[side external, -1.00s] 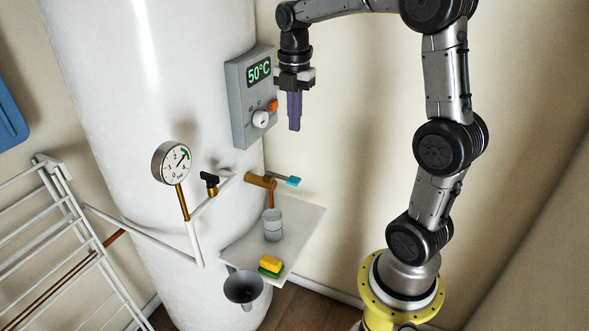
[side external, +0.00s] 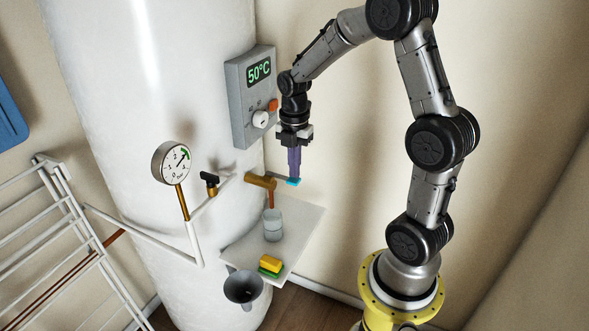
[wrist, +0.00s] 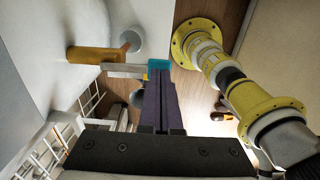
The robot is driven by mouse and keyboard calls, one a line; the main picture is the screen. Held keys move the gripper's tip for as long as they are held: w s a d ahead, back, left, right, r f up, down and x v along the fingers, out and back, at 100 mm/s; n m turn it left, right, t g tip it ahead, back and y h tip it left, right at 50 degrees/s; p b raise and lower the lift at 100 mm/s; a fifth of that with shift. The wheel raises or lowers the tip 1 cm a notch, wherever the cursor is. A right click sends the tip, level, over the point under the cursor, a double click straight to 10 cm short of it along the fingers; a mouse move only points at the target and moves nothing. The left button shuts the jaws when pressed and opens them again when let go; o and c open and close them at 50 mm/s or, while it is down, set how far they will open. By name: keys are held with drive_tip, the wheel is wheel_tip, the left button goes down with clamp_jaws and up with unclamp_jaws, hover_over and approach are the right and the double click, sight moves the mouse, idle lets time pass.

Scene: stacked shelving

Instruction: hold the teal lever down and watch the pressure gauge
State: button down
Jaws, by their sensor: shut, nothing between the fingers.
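The teal lever (side external: 293,182) sticks out to the right from the brass valve (side external: 260,181) on the white tank. My gripper (side external: 294,174) is shut and empty, pointing down, its purple fingertips right at the lever's teal end. In the wrist view the teal end (wrist: 158,64) shows just past the fingertips (wrist: 158,84). I cannot tell whether they touch or only nearly touch. The lever looks about level, with no clear downward tilt. The round pressure gauge (side external: 172,162) is at the left; its needle points to the upper right, near the green band.
A grey control box (side external: 248,98) reading 50°C is on the tank above the valve. A shelf (side external: 298,222) below holds a cup (side external: 272,226) and a yellow-green sponge (side external: 270,266). A grey funnel (side external: 243,287) and a white rack (side external: 60,240) are lower left.

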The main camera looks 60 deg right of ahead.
drive_tip(key=shift+f, duration=0.35)
drive_tip(key=shift+s+f, duration=0.25)
drive_tip(key=shift+f, duration=0.4)
drive_tip(key=shift+s+f, duration=0.2)
drive_tip(key=shift+f, duration=0.4)
drive_tip(key=shift+r, duration=0.15)
idle(6.2)
